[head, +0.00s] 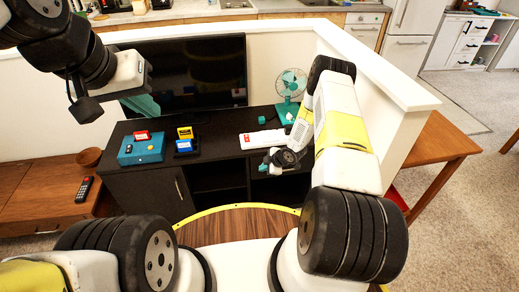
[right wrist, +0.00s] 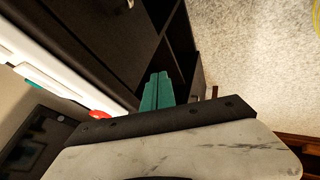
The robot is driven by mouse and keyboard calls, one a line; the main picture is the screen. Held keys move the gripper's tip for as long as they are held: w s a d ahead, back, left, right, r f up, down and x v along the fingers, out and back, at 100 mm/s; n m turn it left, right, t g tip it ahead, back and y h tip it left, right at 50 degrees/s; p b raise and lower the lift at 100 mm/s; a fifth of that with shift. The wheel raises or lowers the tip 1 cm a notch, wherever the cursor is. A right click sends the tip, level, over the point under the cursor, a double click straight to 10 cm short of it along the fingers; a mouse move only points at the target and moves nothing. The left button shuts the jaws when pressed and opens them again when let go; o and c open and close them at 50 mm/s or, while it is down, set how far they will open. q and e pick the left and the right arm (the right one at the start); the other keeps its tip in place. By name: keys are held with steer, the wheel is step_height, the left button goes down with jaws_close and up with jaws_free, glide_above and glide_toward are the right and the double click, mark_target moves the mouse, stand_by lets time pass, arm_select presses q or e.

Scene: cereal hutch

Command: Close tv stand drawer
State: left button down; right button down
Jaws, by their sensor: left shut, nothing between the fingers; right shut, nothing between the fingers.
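The dark TV stand (head: 215,145) stands in front of me, with a handled door front at its left and dark open compartments in the middle. Its right front is partly hidden by my right arm, and I cannot tell the drawer or how far it is out. My right gripper (head: 263,168) is shut and empty at the stand's right front edge. In the right wrist view its teal fingers (right wrist: 157,90) are together against the dark stand (right wrist: 105,40); contact is unclear. My left gripper (head: 145,105) is shut, raised before the television, away from the stand.
On the stand are a teal box (head: 142,149), blue and yellow items (head: 185,140), a white power strip (head: 262,139) and a teal fan (head: 290,88). A television (head: 200,75) stands behind. A low wooden table with a remote (head: 84,188) is left; a white half wall (head: 375,110) is right.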

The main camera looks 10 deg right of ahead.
steer(key=v, duration=0.9)
steer(key=shift+d+r, duration=0.25)
steer(key=shift+r, duration=0.15)
steer(key=d+r+m+t+h, duration=0.1)
steer(key=d+r+m+h, duration=0.2)
steer(key=r, duration=1.3)
steer(key=d+r+m+h, duration=0.2)
steer(key=r+m, duration=0.3)
steer(key=r, duration=1)
steer(key=s+a+r+m, duration=0.2)
steer(key=s+r, duration=0.4)
steer(key=s, duration=0.3)
steer(key=s+a+r+m+y, duration=0.1)
steer(key=s+a+r+m, duration=0.2)
steer(key=s, duration=0.7)
steer(key=s+a+r+m+y, duration=0.1)
steer(key=s+a+r+m, duration=0.1)
steer(key=s+r, duration=0.6)
steer(key=shift+s+a+r+m, duration=0.4)
steer(key=shift+s+m, duration=0.4)
steer(key=shift+s, duration=0.15)
